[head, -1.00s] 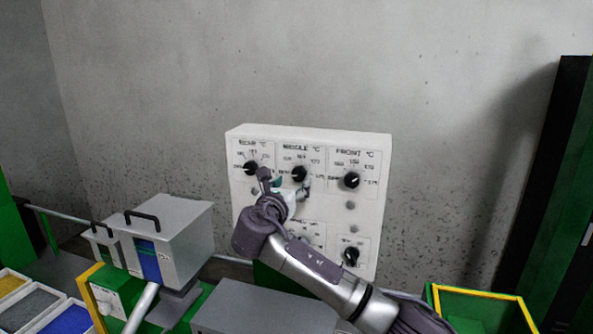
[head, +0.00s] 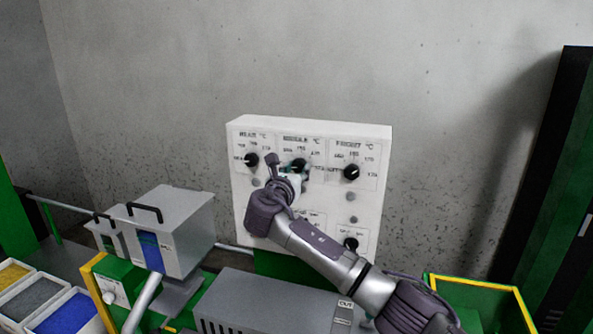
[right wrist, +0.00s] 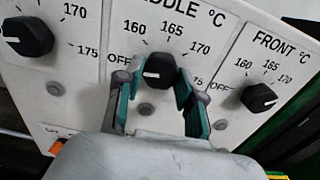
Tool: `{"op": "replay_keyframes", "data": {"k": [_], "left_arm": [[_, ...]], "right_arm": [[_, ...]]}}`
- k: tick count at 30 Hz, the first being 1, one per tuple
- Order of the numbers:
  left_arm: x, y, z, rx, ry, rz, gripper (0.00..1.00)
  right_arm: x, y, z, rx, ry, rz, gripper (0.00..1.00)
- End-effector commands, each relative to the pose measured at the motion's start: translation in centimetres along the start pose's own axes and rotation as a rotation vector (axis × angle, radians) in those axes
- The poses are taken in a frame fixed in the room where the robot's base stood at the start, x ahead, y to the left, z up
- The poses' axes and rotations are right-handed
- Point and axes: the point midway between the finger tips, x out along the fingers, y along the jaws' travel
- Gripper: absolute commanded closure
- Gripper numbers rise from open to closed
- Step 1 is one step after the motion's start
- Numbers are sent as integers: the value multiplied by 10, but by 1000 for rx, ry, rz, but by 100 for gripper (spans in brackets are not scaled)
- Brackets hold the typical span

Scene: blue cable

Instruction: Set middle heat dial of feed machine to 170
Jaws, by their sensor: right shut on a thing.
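The white control panel (head: 315,205) of the feed machine stands upright against the wall. Its middle heat dial (head: 299,165) is a black round knob in the top row, and it also shows in the right wrist view (right wrist: 160,71). A pale mark on the knob lies toward its left side, the OFF side of the scale. My right gripper (head: 294,172) is shut on this dial. In the right wrist view its teal fingers (right wrist: 158,88) stand on the left and right of the knob. The label 165 is above the knob and 170 to its upper right. My left gripper is out of view.
The rear dial (head: 251,160) is left of the middle one and the front dial (head: 352,172) right of it, both close by. Another knob (head: 351,244) sits lower right. A grey hopper (head: 170,235) stands left, and a yellow-rimmed green bin (head: 480,282) at lower right.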

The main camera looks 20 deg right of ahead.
Motion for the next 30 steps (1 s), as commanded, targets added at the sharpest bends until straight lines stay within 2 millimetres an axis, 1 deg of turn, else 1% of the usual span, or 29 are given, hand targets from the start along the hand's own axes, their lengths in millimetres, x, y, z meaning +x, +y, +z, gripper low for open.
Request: {"op": "replay_keyframes", "data": {"k": [8,14,20,30], "left_arm": [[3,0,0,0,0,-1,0],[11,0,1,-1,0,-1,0],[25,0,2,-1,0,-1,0],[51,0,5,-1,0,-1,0]], "right_arm": [[0,0,-1,24,1,1,97],[0,1,-2,115,0,1,97],[0,1,-4,273,1,1,97],[0,2,-4,597,1,1,97]]}}
